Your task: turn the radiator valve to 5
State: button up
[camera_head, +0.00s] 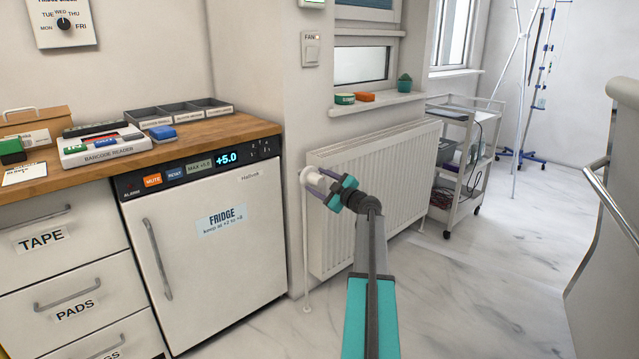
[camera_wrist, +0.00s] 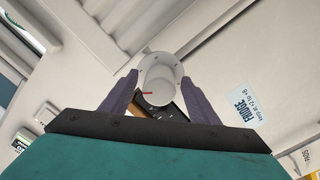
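The radiator valve (camera_head: 310,177) is a white round knob at the near upper end of the white radiator (camera_head: 375,190), above a thin vertical pipe. In the wrist view the valve (camera_wrist: 158,92) is a white cylinder on a wider round collar, with a red mark on its left side. No numbers are readable on it. My gripper (camera_head: 323,180) is at the valve, its purple fingers pointing at it. In the wrist view my gripper (camera_wrist: 154,92) is open, one finger on each side of the knob, with gaps visible. Depth of the fingertips along the knob is hard to tell.
The fridge (camera_head: 215,245) under the wooden counter (camera_head: 100,170) stands left of the valve. A wall fan switch (camera_head: 311,49) is above. A window sill (camera_head: 380,103) with small items overhangs the radiator. A trolley (camera_head: 465,160) stands beyond it. Marble floor is clear in front.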

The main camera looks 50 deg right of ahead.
jog(key=c, duration=1)
jog(key=shift+d, duration=0.1)
